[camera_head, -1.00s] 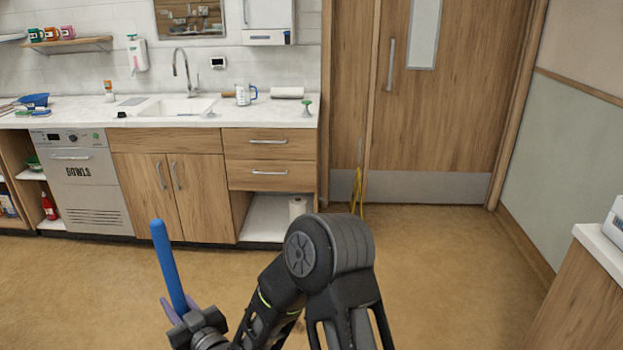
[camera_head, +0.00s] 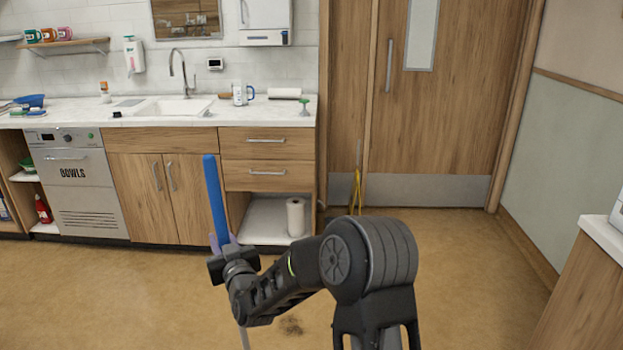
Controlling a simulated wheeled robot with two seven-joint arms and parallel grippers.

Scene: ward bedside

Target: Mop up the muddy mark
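My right gripper (camera_head: 226,248) is shut around a long handle with a blue upper part (camera_head: 215,195). The handle stands nearly upright, leaning slightly left at the top. The mop's head is out of view. My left gripper is not in view.
A counter (camera_head: 150,121) with a sink and wooden cabinets runs along the back wall. A paper roll (camera_head: 296,217) stands on its low open shelf. A yellow object (camera_head: 357,190) leans by the wooden door (camera_head: 445,100). A cabinet (camera_head: 590,290) stands at right. Floor between is clear.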

